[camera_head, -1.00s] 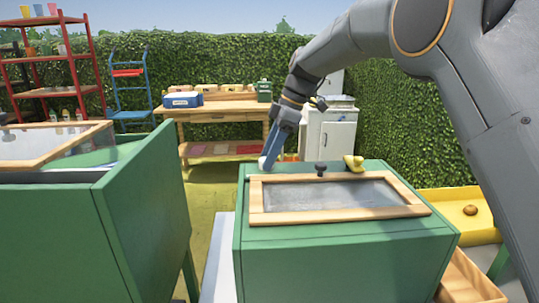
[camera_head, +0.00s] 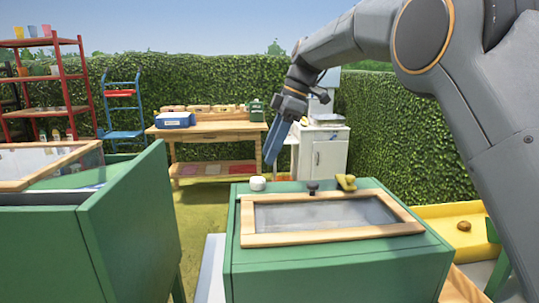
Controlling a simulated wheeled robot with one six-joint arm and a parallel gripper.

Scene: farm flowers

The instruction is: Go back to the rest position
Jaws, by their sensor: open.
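My gripper (camera_head: 270,160) hangs from my arm above the back left part of the green box (camera_head: 335,270). Its blue fingers point down and look empty; from this side they overlap. A small white round object (camera_head: 257,183) stands on the box top just below and left of the fingertips, apart from them. A dark knob (camera_head: 313,187) and a yellow-green object (camera_head: 346,183) are at the back edge of the box's wood-framed glass lid (camera_head: 330,237).
A second green box (camera_head: 130,225) with a glass lid stands at left. Behind are a wooden table (camera_head: 215,133) with a blue-and-white cooler (camera_head: 175,120), a white cabinet (camera_head: 325,155), a red shelf (camera_head: 45,85) and a blue ladder-like stand (camera_head: 123,105). A yellow tray (camera_head: 440,215) is at right.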

